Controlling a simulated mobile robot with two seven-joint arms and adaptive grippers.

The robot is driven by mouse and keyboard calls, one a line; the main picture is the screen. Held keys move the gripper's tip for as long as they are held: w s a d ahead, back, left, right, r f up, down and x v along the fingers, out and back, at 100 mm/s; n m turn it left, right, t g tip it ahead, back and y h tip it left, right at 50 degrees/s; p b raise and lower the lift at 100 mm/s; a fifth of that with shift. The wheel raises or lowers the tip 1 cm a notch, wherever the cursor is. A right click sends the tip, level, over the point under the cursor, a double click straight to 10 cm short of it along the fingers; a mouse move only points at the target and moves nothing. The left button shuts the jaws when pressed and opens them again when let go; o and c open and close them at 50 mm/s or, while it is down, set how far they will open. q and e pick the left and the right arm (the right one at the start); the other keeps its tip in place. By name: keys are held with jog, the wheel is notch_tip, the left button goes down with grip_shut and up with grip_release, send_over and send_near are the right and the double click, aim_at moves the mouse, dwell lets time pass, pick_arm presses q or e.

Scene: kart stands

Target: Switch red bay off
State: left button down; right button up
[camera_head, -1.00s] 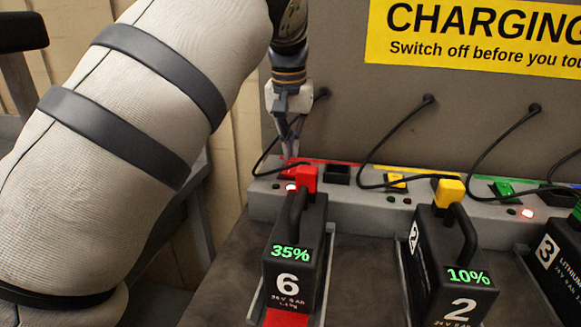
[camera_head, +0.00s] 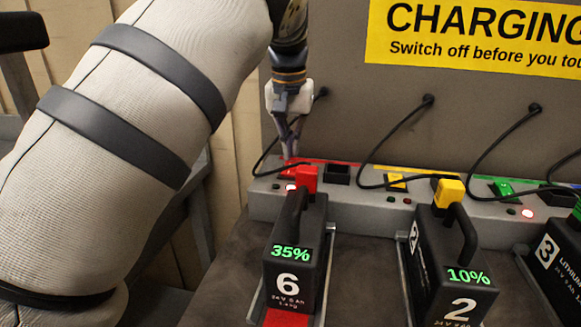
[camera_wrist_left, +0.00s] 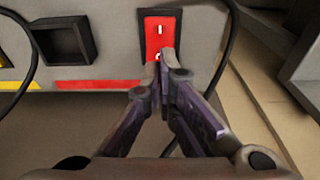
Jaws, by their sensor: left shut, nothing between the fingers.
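The red bay's switch is a red rocker in a black frame, seen in the left wrist view (camera_wrist_left: 160,32) with white marks on its face. In the head view the red switch (camera_head: 289,167) is mostly hidden behind the fingertips and the red plug. My left gripper (camera_head: 289,156) points down at it, shut and empty. In the left wrist view its fingertips (camera_wrist_left: 163,55) are at the lower end of the rocker; I cannot tell whether they press it. A lamp (camera_head: 291,187) by the red bay glows red. My right gripper is not in view.
A red plug (camera_head: 306,180) sits on battery 6 (camera_head: 290,280), reading 35%, just in front of the switch. An empty black socket (camera_head: 337,175) is to the right. The yellow switch (camera_head: 396,181) and green switch (camera_head: 503,189) are further right. Black cables hang from the back panel.

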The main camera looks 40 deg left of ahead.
aim_at(291, 164)
pick_arm(q)
jog(key=shift+f, duration=1.15)
dwell(0.4)
jog(key=shift+r, duration=0.1)
notch_tip(291, 164, up, 4)
jog(key=shift+r, duration=1.45)
